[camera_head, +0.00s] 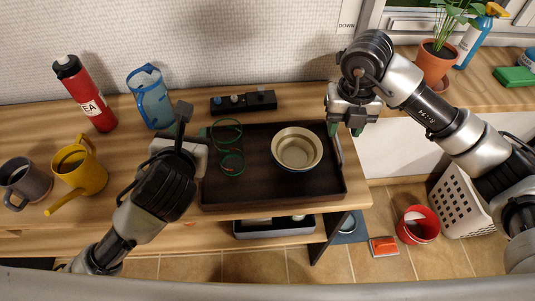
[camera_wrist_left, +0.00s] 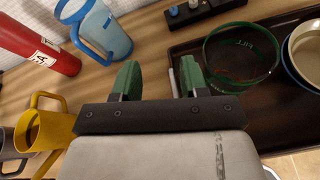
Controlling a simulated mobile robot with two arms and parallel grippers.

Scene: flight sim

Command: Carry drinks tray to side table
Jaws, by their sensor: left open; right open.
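The dark drinks tray (camera_head: 259,191) lies flat on the wooden table. A green-rimmed clear glass (camera_head: 229,133) and a cream bowl (camera_head: 297,149) stand on it. In the left wrist view the tray (camera_wrist_left: 262,123), the green-rimmed glass (camera_wrist_left: 241,52) and part of the bowl (camera_wrist_left: 305,52) are on the right. My left gripper (camera_head: 194,142) is open at the tray's left end, and its fingers (camera_wrist_left: 160,80) show no object between them. My right gripper (camera_head: 346,127) is open at the tray's far right corner. I cannot tell whether either touches the tray.
A red bottle (camera_head: 87,94), blue pitcher (camera_head: 150,97), yellow watering can (camera_head: 80,172) and grey mug (camera_head: 25,183) stand left of the tray. A black switch box (camera_head: 243,103) lies behind it. A potted plant (camera_head: 434,66) stands at the right; a white basket (camera_head: 463,207) is on the floor.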

